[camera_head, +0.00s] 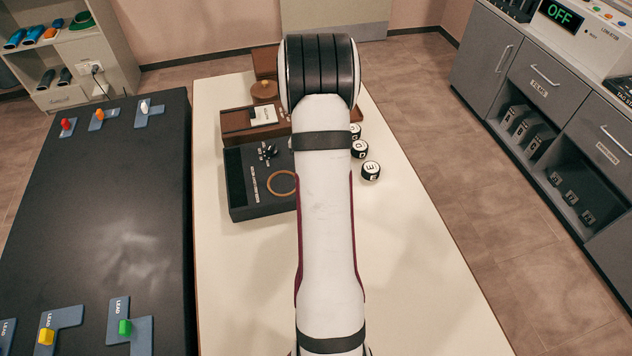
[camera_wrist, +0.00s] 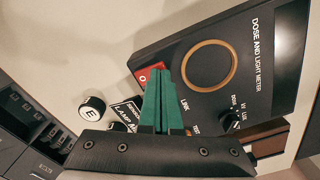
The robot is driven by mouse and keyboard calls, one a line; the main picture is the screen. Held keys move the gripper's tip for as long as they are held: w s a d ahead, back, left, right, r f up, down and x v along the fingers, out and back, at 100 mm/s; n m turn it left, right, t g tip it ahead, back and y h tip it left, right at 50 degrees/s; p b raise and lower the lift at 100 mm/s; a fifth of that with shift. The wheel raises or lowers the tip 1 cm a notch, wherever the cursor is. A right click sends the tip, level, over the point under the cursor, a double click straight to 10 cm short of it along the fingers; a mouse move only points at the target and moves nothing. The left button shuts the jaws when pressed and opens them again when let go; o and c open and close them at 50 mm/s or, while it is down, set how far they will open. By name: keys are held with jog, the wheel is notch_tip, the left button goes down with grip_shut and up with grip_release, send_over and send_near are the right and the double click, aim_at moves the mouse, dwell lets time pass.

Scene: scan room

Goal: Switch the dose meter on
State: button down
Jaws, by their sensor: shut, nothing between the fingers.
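The dose meter is a dark slanted box (camera_head: 250,205) on the pale table, partly hidden behind my arm in the head view. In the wrist view its panel (camera_wrist: 275,65) reads "DOSE AND LIGHT METER" and has a tan ring (camera_wrist: 208,66), a black knob (camera_wrist: 230,119) and a red switch (camera_wrist: 149,73) at its edge. My gripper (camera_wrist: 163,74) has green fingers, shut and empty, with their tips right beside the red switch and partly covering it. I cannot tell if they touch it. The gripper itself is hidden in the head view.
A brown wooden box (camera_head: 235,122) lies behind the meter. A console at right reads "OFF" (camera_head: 560,13). The table's front is clear.

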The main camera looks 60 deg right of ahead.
jog(key=shift+f, duration=0.25)
notch_tip(320, 180, up, 7)
jog(key=shift+f, duration=0.15)
jog(key=shift+r, duration=0.2)
dwell(0.3)
jog(key=shift+w+a, duration=0.1)
jog(key=w+a+r+n, duration=0.1)
jog(key=a+r+n, duration=0.3)
jog(key=a, duration=0.8)
jog(key=a+r+n, duration=0.1)
jog(key=a+r, duration=0.4)
jog(key=a, duration=0.8)
jog(key=s+a+n+y, duration=0.1)
jog(key=s+a+n, duration=0.3)
jog(key=s+a, duration=0.8)
jog(key=shift+s+a+y, duration=0.2)
jog(key=shift+a+y, duration=0.2)
jog(key=shift+a, duration=0.3)
